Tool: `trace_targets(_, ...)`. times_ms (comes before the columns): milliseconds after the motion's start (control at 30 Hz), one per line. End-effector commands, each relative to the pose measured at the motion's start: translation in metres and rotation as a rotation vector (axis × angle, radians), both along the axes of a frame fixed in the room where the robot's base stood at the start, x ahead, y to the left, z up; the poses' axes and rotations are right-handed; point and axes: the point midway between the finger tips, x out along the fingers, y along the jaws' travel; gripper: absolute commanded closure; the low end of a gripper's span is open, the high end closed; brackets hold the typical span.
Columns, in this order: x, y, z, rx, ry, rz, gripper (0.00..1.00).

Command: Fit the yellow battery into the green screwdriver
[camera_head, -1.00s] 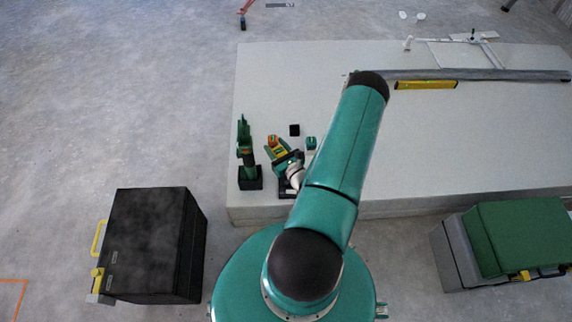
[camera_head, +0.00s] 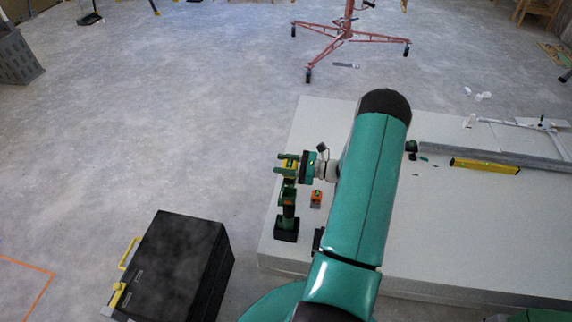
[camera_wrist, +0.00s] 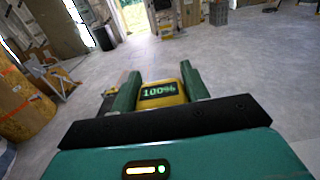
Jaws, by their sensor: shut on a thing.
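My gripper (camera_head: 287,165) is shut on the yellow battery (camera_head: 290,167) in the head view. In the wrist view, the battery (camera_wrist: 163,92) sits between the green fingers (camera_wrist: 158,84) and its display reads 100%. The green screwdriver (camera_head: 288,205) stands upright in a black base (camera_head: 286,231) near the table's left edge. The gripper and battery are above its upper end in the picture and partly overlap it. I cannot tell whether battery and screwdriver touch. The screwdriver is not clearly visible in the wrist view.
An orange-topped block (camera_head: 316,198) stands on the pale table (camera_head: 308,120), right of the screwdriver. A yellow level (camera_head: 485,166) lies farther right. A black case (camera_head: 175,262) stands on the floor at lower left. A red wheeled stand (camera_head: 345,35) is beyond the table.

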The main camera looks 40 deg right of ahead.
Motion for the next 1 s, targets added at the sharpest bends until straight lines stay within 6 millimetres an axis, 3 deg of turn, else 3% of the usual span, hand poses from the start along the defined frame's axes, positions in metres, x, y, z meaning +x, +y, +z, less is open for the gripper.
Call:
trace_targets(500,0.001,0.001,-0.045,0.001,-0.002,0.001,0.82)
trace_targets(1000,0.001,0.0,-0.053,0.0,-0.002,0.0,0.82)
